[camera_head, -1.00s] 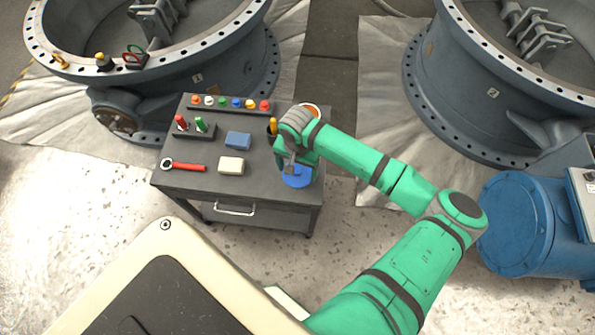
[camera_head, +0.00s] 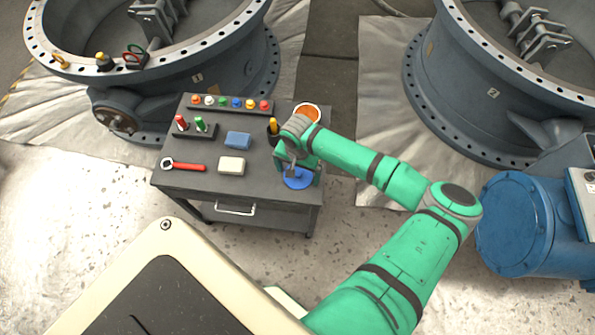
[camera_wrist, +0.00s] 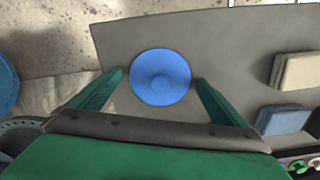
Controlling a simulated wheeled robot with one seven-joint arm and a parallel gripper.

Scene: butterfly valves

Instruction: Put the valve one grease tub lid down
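The blue grease tub lid (camera_head: 299,181) is a round disc with a knob. It lies on the dark cart top near its front right corner. It also shows whole between my fingers in the wrist view (camera_wrist: 160,62). My gripper (camera_wrist: 160,80) is open, with a finger on each side of the lid and a small gap to its rim. In the head view my gripper (camera_head: 304,172) is over the lid and hides part of it. A round tub with orange contents (camera_head: 308,111) stands open at the cart's back right, partly behind my wrist.
The cart (camera_head: 262,190) also carries a blue block (camera_head: 238,140), a beige block (camera_head: 231,166), a red wrench (camera_head: 186,166), a rack of coloured caps (camera_head: 229,104) and a dark cup (camera_head: 273,131) with a yellow-handled tool. Large valve bodies stand behind.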

